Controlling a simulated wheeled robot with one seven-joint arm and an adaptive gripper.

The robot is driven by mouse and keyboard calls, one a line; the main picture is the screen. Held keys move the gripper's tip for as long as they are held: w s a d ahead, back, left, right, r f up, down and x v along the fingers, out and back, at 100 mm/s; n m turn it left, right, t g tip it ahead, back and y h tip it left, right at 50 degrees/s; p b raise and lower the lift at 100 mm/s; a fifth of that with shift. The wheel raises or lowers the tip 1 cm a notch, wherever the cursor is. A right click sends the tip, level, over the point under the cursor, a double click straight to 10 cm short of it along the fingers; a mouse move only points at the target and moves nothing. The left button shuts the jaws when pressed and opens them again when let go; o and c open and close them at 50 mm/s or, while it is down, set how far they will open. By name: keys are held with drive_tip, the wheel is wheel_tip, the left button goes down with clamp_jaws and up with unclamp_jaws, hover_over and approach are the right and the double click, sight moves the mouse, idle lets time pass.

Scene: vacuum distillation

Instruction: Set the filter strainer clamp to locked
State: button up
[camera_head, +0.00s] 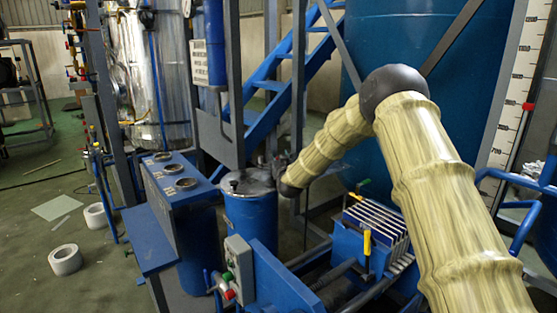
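A blue cylindrical vessel (250,222) with a grey metal lid (247,182) stands near the middle of the view; it looks like the filter strainer. A small handle or clamp part seems to sit on the lid, but it is too small to tell whether it is locked. My arm reaches in from the lower right, bends at a dark elbow and ends at the right edge of the lid. My gripper (279,166) is a small dark shape there, close to the lid's right rim. I cannot tell whether it touches the clamp. Its fingers are too small to read.
A blue console with round gauges (174,170) stands left of the vessel. A control box with green and red buttons (238,265) is in front. A blue plate stack (372,230) with a yellow-handled valve is to the right. Blue stairs (275,90) and a large tank (440,60) stand behind.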

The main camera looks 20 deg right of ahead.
drive_tip(key=v, duration=1.2)
